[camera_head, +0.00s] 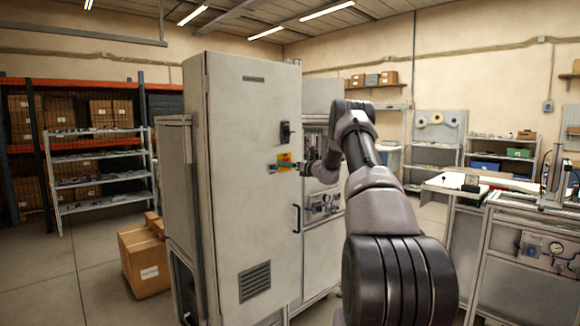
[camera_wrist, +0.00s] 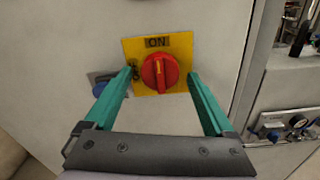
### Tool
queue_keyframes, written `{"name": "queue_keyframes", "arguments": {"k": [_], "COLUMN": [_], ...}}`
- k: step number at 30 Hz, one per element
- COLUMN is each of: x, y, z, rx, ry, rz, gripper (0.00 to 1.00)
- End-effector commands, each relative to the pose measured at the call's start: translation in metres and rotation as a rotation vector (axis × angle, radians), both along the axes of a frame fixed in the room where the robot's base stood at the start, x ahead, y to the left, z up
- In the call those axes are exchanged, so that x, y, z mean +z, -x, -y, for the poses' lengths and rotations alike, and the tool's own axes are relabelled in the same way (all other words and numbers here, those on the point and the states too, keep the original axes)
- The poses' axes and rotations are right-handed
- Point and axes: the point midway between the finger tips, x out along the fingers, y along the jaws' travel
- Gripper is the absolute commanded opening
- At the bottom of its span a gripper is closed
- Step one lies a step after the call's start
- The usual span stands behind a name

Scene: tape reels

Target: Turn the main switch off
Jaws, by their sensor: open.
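The main switch is a round red knob (camera_wrist: 160,73) on a yellow plate (camera_wrist: 182,45) marked ON at the top. Its raised grip stands upright, in line with the ON mark. In the head view the yellow plate (camera_head: 285,158) is on the door of a tall grey cabinet (camera_head: 252,205). My gripper (camera_wrist: 162,74) is open, with one green finger at each side of the knob. It seems to hold nothing, and I cannot tell whether the fingers touch the knob. In the head view my arm hides part of the cabinet's right side.
A blue round part (camera_wrist: 100,88) on a small plate is left of the yellow plate. A black door handle (camera_head: 296,218) is lower on the cabinet. A cardboard box (camera_head: 143,268) stands on the floor at left. A workbench (camera_head: 520,215) stands at right.

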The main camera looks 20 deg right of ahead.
Motion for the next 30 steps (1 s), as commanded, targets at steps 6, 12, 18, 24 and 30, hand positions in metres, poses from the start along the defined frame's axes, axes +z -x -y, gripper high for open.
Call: {"name": "queue_keyframes", "arguments": {"k": [6, 12, 18, 24, 30], "x": [0.0002, 0.0003, 0.0003, 0.0002, 0.0001], "y": [-0.0007, -0.0006, -0.0005, -0.0005, -0.0006], "z": [0.0000, 0.0001, 0.0001, 0.0004, 0.0010], "rx": [0.000, 0.000, 0.000, 0.000, 0.000], "ry": [0.000, 0.000, 0.003, 0.043, 0.151], "rz": [0.000, 0.000, 0.001, 0.016, 0.055], "gripper": [0.89, 0.28, 0.03, 0.03, 0.03]}}
